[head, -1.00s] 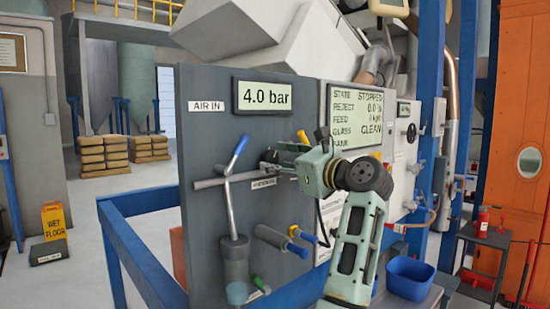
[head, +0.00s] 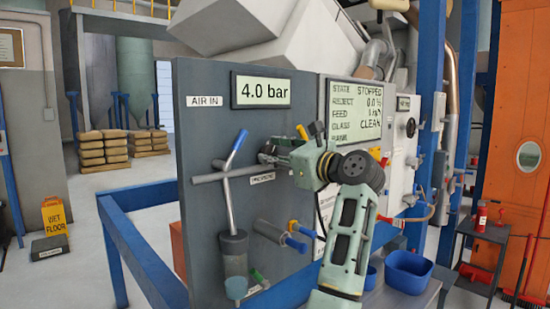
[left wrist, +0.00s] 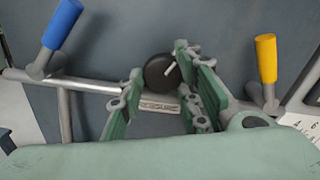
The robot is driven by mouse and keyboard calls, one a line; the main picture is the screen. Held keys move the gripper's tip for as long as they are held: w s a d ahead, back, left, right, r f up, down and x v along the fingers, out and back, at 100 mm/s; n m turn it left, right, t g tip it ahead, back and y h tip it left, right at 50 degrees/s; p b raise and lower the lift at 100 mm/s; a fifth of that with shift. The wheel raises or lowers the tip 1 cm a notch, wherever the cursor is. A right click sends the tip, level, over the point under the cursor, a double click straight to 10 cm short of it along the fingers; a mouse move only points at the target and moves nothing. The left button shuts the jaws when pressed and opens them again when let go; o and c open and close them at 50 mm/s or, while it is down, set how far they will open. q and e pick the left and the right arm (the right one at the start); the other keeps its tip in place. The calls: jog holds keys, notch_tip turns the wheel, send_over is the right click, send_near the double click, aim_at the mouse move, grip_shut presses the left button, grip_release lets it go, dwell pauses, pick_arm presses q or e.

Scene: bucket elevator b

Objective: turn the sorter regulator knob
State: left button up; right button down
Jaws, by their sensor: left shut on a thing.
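The black round regulator knob (left wrist: 158,72) with a white pointer mark sits on the grey panel in the left wrist view, above a small label whose text is too blurred to read there. My left gripper (left wrist: 160,62) has its green fingers on either side of the knob and is shut on it. In the head view my left gripper (head: 268,153) is up against the panel (head: 205,135), and its fingers mostly hide the knob. The pointer tilts up to the right in the left wrist view. My right gripper is not in view.
A 4.0 bar display (head: 263,91) is above. A grey pipe with a blue-handled valve (head: 236,148) is left of the gripper; a yellow handle (left wrist: 266,60) is to its right. A blue rail (head: 135,258) runs in front.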

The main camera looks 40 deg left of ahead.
pick_arm(q)
jog(key=shift+a+f+n+b, duration=0.1)
jog(key=shift+f+n+b, duration=0.35)
jog(key=shift+n+b, duration=0.35)
jog(key=o, duration=0.8)
jog(key=shift+s, duration=0.1)
jog(key=shift+o, duration=0.9)
jog(key=shift+s+r, duration=0.15)
jog(key=shift+s, duration=0.05)
jog(key=shift+w, duration=0.15)
jog(key=s+d, duration=0.1)
jog(key=d, duration=1.1)
